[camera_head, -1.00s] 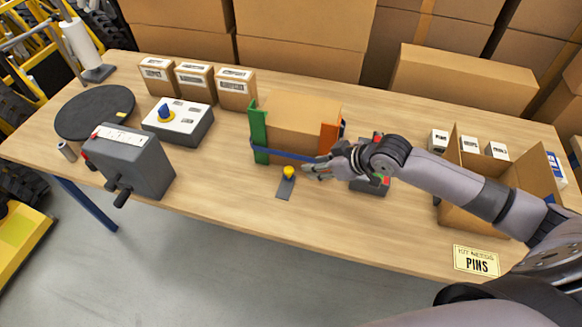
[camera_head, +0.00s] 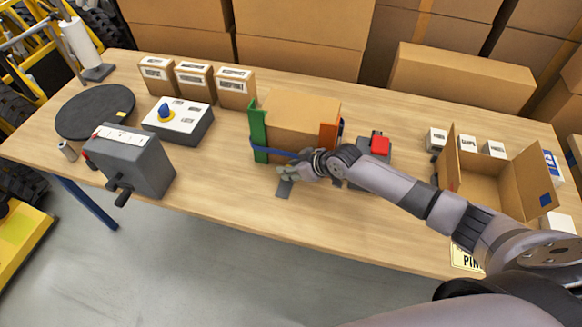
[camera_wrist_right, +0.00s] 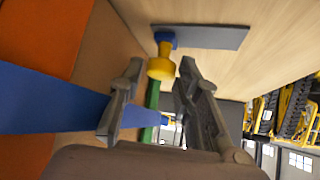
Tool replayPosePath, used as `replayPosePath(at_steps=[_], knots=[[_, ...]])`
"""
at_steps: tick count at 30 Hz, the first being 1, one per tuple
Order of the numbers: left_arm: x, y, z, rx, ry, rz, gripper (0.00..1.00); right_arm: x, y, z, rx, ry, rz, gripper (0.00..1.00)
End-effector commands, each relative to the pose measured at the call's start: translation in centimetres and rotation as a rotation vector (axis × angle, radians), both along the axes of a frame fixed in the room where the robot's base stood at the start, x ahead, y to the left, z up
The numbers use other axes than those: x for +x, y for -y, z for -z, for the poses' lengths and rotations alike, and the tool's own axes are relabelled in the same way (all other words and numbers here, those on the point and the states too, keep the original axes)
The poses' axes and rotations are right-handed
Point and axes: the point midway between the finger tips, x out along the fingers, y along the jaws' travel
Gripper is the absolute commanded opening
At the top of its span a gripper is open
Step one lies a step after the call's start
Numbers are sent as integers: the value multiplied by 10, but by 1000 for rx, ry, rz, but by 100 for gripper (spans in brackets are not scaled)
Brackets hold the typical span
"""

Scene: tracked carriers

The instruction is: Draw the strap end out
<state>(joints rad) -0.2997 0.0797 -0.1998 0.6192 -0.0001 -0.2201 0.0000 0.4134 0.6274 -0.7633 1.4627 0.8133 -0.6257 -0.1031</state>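A cardboard box (camera_head: 298,107) stands on the table with a green corner piece (camera_head: 258,137) and an orange one (camera_head: 328,136). A blue strap (camera_head: 268,149) runs across its front; it also shows in the right wrist view (camera_wrist_right: 50,98). My right gripper (camera_head: 286,172) is low in front of the box. In the right wrist view my right gripper (camera_wrist_right: 161,72) is open, its fingertips on either side of a yellow knob (camera_wrist_right: 161,68) with a blue end. The grip is not closed on it. A grey plate (camera_wrist_right: 205,37) lies beyond. My left gripper is out of view.
A grey crank box (camera_head: 130,160) and a white-topped box with a blue knob (camera_head: 180,122) stand left. A device with a red top (camera_head: 380,145) stands right of the box. An open carton (camera_head: 500,190) is further right. The front table strip is mostly clear.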

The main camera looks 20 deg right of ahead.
Motion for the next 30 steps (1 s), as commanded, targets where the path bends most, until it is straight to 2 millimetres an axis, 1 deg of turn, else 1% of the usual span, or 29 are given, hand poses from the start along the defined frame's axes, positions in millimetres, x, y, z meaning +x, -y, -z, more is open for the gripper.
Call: replayPosePath(at_steps=[3,17,30], knots=[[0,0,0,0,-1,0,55,0,0,0,0,0,0,30],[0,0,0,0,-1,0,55,0,0,0,0,-1,1,0],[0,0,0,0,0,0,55,-1,0,0,0,-1,1,0]])
